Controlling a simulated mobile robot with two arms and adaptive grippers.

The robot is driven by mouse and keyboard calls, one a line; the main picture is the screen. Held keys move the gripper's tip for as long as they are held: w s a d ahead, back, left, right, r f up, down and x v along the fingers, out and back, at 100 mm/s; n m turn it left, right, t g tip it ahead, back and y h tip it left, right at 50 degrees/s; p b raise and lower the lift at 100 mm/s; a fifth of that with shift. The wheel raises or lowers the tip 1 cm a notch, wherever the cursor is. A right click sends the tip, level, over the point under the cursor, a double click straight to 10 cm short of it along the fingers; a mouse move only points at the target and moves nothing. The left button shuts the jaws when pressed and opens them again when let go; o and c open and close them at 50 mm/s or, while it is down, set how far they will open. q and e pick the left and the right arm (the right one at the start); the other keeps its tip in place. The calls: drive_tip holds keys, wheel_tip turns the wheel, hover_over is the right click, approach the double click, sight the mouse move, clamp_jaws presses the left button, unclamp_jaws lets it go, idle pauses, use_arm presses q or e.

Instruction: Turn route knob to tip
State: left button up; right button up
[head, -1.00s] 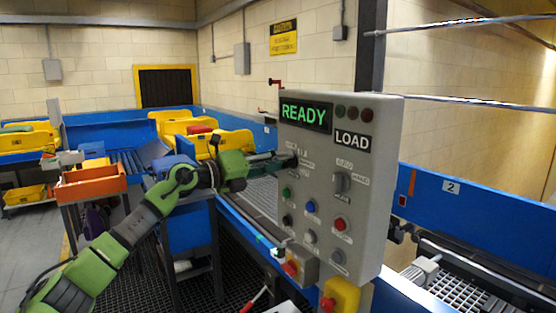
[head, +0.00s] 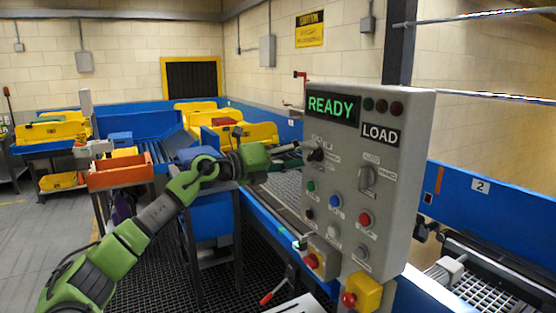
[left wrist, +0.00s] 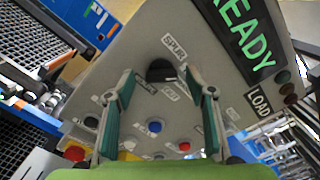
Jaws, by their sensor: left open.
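The grey control panel (head: 345,190) shows a green READY display (head: 332,106) and a LOAD plate (head: 380,134). The black knob (head: 316,155) sits at the panel's upper left, below the display. In the left wrist view the same knob (left wrist: 160,70) has a SPUR label above it and smaller labels beside it; I cannot tell which label it points at. My left gripper (head: 296,156) reaches the panel from the left. In the left wrist view its fingers (left wrist: 157,78) are open, one on each side of the knob; contact is not clear. My right gripper is not in view.
A grey selector (head: 367,180) and several coloured buttons are on the same panel, with a red button on a yellow box (head: 363,292) below. Blue conveyor walls (head: 500,210), yellow trays (head: 240,136) and an orange bin (head: 120,172) stand around.

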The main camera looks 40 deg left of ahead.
use_arm(q)
drive_tip(key=v, duration=1.1)
idle(0.6)
drive_tip(key=shift+w+d, duration=0.1)
